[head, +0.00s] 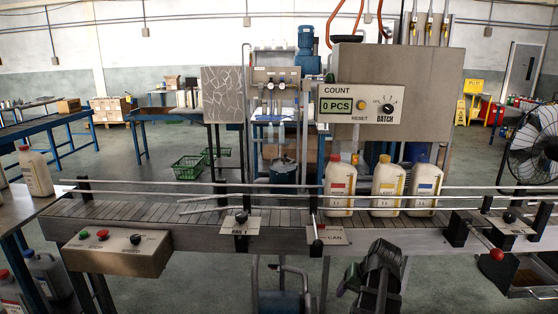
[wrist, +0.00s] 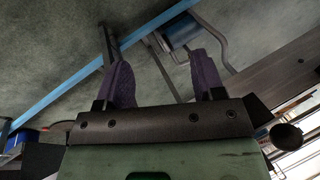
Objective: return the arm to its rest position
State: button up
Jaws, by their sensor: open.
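My gripper (head: 374,278) is in the lower right-middle of the head view, in front of the near side of the conveyor (head: 200,237). It is apart from the bottles on the belt. In the wrist view my gripper (wrist: 162,70) shows two purple finger pads spread apart. Nothing is between them; grey floor and a blue frame bar show beyond. Most of my arm is out of the head view.
Three cream bottles (head: 388,190) stand upright on the belt below the counter box (head: 361,104), which reads 0 PCS. A button panel (head: 117,250) and levers (head: 317,240) line the conveyor's near side. A fan (head: 532,145) stands right. Another bottle (head: 36,172) stands on the left table.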

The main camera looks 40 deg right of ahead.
jog(key=w+a+r+n+g+p, duration=0.1)
jog(key=w+a+n, duration=0.2)
jog(key=a, duration=1)
jog(key=w+a+r+n+g+h+p, duration=0.1)
jog(key=w+a+n, duration=0.3)
jog(key=a, duration=1)
jog(key=w+a+r+n+g+p, duration=0.1)
jog(key=w+a+r+n+p, duration=0.2)
jog(key=a, duration=1.1)
jog(key=w+n, duration=0.1)
jog(key=w, duration=0.2)
jog(key=shift+w+g+h, duration=0.3)
jog(key=shift+w+g, duration=0.05)
jog(key=shift+g, duration=0.05)
